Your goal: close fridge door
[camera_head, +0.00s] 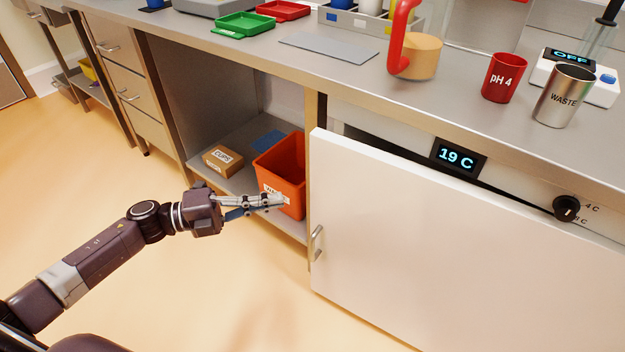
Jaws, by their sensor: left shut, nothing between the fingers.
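The white fridge door (450,250) fills the lower right, under the bench. It stands a little ajar: a dark gap shows behind its top edge, below the fridge's front panel (400,140). Its small metal handle (317,243) is near the door's left edge. My left gripper (281,201) is shut and empty. It points right, in front of the orange bin and to the left of the door's handle edge, apart from the door. My right gripper is not in view.
A display reading 19 C (458,157) and a black knob (567,207) are on the fridge panel. The open shelf holds an orange bin (290,165) and a cardboard box (222,160).

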